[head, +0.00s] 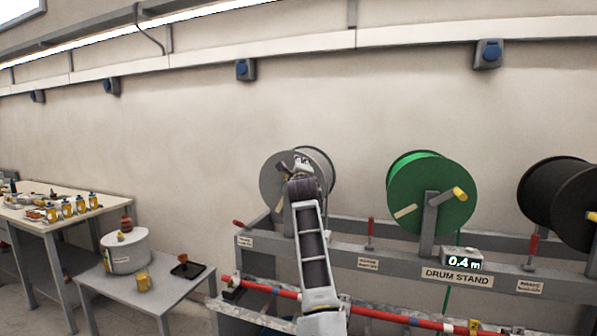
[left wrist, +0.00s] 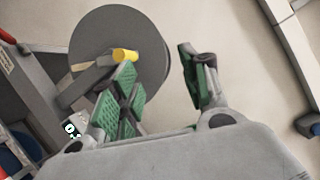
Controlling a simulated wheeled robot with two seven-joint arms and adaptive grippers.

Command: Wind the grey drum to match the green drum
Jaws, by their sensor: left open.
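The grey drum (head: 272,184) stands on the left part of the drum stand, partly hidden by my left arm in the head view. In the left wrist view the grey drum (left wrist: 150,42) shows its disc and a yellow crank handle (left wrist: 125,55). My left gripper (head: 299,166) is open in front of this drum. In the left wrist view its green-padded fingers (left wrist: 158,62) are spread, with the handle beside the left finger; contact cannot be told. The green drum (head: 425,180) stands to the right with a yellow handle (head: 460,194). My right gripper is out of view.
A display (head: 462,261) below the green drum reads 0.4 m. Another display (left wrist: 72,131) is partly hidden in the left wrist view. A black drum (head: 560,195) stands at far right. Red-handled levers (head: 370,229) rise from the stand. Tables with small items (head: 150,285) are at left.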

